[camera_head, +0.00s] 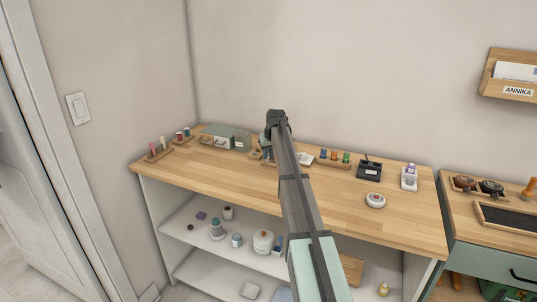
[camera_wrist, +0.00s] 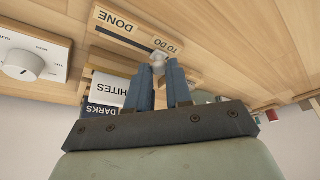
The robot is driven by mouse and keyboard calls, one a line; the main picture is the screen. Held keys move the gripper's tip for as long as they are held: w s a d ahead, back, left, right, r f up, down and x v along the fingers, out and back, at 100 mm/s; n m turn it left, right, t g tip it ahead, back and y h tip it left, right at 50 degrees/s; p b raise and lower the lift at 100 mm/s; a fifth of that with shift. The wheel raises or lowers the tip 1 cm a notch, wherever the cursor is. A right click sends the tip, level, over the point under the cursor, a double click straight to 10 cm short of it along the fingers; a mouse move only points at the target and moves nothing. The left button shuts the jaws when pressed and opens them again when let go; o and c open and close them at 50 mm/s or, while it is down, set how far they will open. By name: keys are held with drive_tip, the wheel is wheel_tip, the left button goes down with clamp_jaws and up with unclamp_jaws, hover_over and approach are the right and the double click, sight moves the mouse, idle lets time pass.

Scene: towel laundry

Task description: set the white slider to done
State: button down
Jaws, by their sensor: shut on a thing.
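The slider board (camera_wrist: 122,24) shows in the wrist view, with a dark slot between a DONE label and a TO DO label. The white slider (camera_wrist: 158,57) is a small pale knob at the TO DO end of the slot. My gripper (camera_wrist: 159,67) has its two blue fingers shut on the white slider, one on each side. The fingertips hide part of the knob. In the head view my arm covers the slider board, and my gripper (camera_head: 267,143) shows only partly at the back of the worktop.
A white dial box (camera_wrist: 28,64) and cards reading WHITES (camera_wrist: 108,88) and DARKS (camera_wrist: 98,110) are close to my gripper. The wooden worktop (camera_head: 330,205) also bears a row of coloured pegs (camera_head: 334,156), a black device (camera_head: 369,171) and a round white button (camera_head: 375,200).

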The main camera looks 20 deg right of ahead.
drive_tip(key=s+d, duration=0.4)
drive_tip(key=shift+s+d, duration=0.3)
drive_tip(key=c, duration=1)
unclamp_jaws()
drive_tip(key=shift+c, duration=0.2)
drive_tip(key=v, duration=1.4)
drive_tip(key=shift+f, duration=0.1)
